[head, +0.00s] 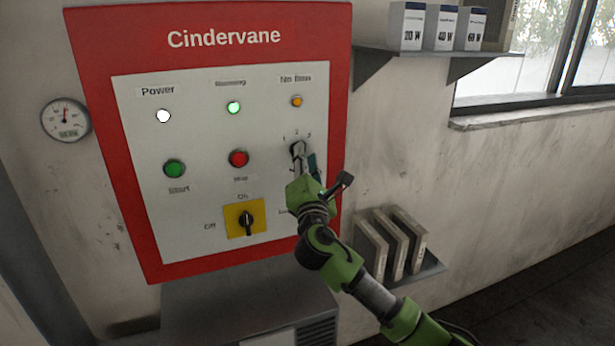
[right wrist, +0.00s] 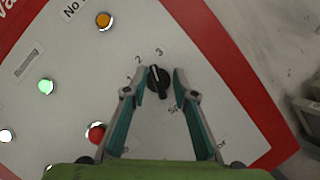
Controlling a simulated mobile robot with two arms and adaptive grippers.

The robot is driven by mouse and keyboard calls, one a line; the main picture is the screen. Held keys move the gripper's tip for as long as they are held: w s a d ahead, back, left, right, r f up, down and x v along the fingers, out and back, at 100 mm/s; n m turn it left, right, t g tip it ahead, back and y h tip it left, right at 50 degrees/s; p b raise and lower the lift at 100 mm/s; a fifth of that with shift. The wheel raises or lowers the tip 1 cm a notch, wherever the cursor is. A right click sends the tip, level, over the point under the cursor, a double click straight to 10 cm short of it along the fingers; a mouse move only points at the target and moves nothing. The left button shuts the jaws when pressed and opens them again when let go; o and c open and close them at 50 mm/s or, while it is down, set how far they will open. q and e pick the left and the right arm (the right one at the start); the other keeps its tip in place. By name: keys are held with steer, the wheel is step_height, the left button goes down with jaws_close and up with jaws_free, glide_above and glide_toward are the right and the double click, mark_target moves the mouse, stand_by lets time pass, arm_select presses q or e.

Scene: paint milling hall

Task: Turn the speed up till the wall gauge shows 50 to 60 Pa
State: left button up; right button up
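The black speed knob (right wrist: 159,83) sits on the white control panel (head: 180,225) beside the marks 1, 2 and 3. Its pale pointer line seems to point between 2 and 3 in the right wrist view. My right gripper (head: 299,152) is at the knob and largely hides it in the head view. In the wrist view its two fingers (right wrist: 160,80) stand one on each side of the knob, with a slight gap at the right. The round wall gauge (head: 65,119) hangs left of the panel; its needle points roughly upward, its numbers too small to read. My left gripper is out of view.
The green running lamp (head: 233,107) and white power lamp (head: 163,116) are lit. Green start (head: 174,168) and red stop (head: 238,158) buttons lie left of the knob. The yellow-backed main switch (head: 245,219) points to On. A shelf with binders (head: 398,242) is at lower right.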

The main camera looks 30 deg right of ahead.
steer(key=v, duration=0.9)
steer(key=shift+a, duration=0.25)
steer(key=shift+s+f, duration=0.1)
